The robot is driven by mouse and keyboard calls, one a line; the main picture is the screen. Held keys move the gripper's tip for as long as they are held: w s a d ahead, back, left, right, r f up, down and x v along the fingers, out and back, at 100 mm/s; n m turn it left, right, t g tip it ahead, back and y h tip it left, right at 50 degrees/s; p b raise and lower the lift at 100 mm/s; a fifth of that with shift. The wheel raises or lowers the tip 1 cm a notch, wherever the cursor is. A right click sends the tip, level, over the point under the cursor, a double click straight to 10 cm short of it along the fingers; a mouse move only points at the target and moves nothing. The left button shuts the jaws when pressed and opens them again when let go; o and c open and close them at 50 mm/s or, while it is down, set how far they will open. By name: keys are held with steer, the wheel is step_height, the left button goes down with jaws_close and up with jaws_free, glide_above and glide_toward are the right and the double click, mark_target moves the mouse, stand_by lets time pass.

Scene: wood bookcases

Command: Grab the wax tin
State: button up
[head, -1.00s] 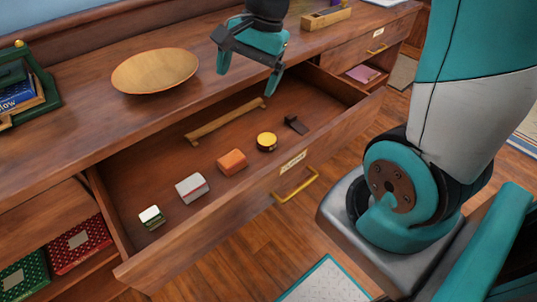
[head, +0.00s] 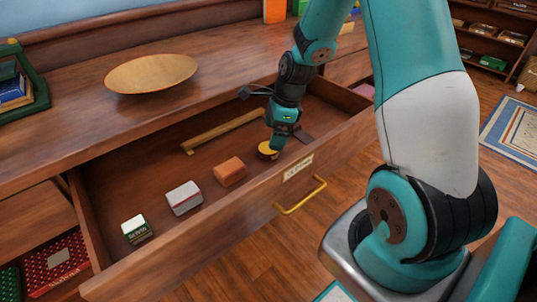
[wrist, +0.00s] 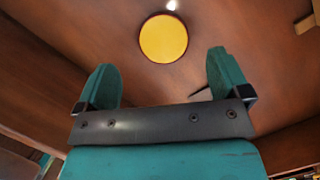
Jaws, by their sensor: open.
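The wax tin looks to be the small round tin with a yellow lid and dark side (head: 267,151), lying in the open drawer (head: 130,197) toward its right front. In the wrist view its yellow lid (wrist: 164,39) shows beyond the fingertips, centred between the two fingers. My gripper (head: 276,140) is down in the drawer right by the tin, and in the head view it overlaps the tin's edge. In the wrist view my gripper (wrist: 162,75) is open with nothing between its fingers. I cannot tell whether a finger touches the tin.
An orange block (head: 230,171), a white-grey box (head: 184,197) and a small green-white box (head: 136,229) lie in a row to the left. A wooden bar (head: 222,132) lies behind. The drawer's front wall (head: 240,208) stands close.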

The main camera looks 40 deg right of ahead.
mark_target(265, 153)
steer(key=x, duration=0.2)
steer(key=b+x, duration=0.1)
steer(key=x, duration=0.3)
steer(key=shift+w+d+b, duration=0.1)
steer(key=shift+d+b, duration=0.2)
steer(key=c, duration=1.1)
steer(key=shift+o, duration=0.2)
steer(key=shift+r, duration=0.1)
